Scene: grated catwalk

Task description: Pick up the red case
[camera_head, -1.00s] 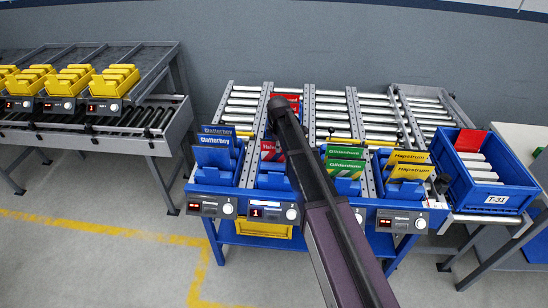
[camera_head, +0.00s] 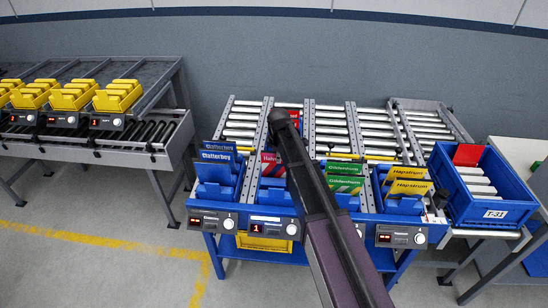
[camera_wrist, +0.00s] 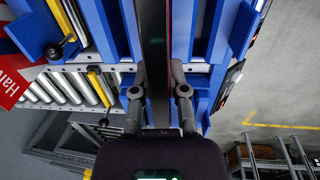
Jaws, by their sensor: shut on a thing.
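In the wrist view, my gripper (camera_wrist: 158,93) is shut on a thin upright slab seen edge-on, dark with a reddish edge, which I take for the red case (camera_wrist: 154,45). The slab stands between blue holder walls. In the head view, a red case with pale lettering (camera_head: 268,164) stands in the second blue holder from the left, partly covered by my arm. My gripper is hidden behind the arm there. Whether the case is lifted clear of the holder I cannot tell.
Blue cases (camera_head: 217,157), green cases (camera_head: 345,168) and yellow cases (camera_head: 410,172) stand in neighbouring holders. Another red case (camera_head: 290,112) is farther back on the rollers. A blue tote (camera_head: 503,213) marked T-31 at right contains a red item (camera_head: 468,154). Yellow bins (camera_head: 118,96) stand at left.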

